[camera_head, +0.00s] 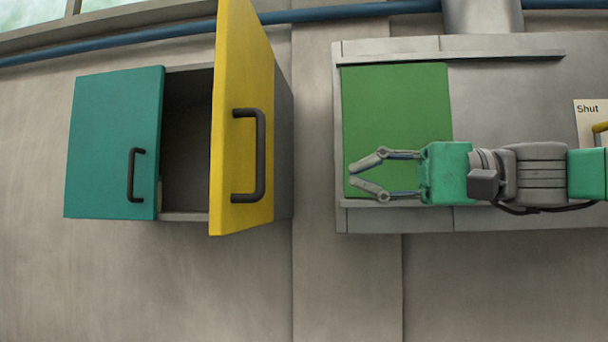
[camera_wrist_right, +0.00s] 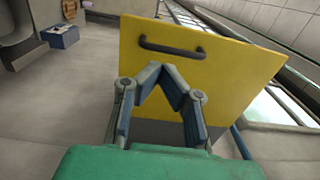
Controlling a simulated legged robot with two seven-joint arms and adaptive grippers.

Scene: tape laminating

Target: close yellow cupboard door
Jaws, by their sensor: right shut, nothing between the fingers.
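The yellow cupboard door (camera_head: 232,95) stands wide open, swung out from the right side of the wall cupboard (camera_head: 190,110). Its dark handle (camera_head: 262,155) faces right. The teal door (camera_head: 112,150) on the left, with a dark handle (camera_head: 133,175), covers the left part of the cupboard. My right gripper (camera_head: 352,180) is to the right of the yellow door and apart from its handle in the head view. It is shut and empty. In the right wrist view the yellow door (camera_wrist_right: 240,65) and its handle (camera_wrist_right: 172,48) are beyond the fingertips (camera_wrist_right: 162,66). My left gripper is out of view.
A grey wall unit (camera_head: 500,80) with a green sliding panel (camera_head: 395,110) is behind my right arm. A sign reading "Shut" (camera_head: 588,110) is at the right edge. A blue pipe (camera_head: 340,12) runs along the top. The wall below the cupboards is clear.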

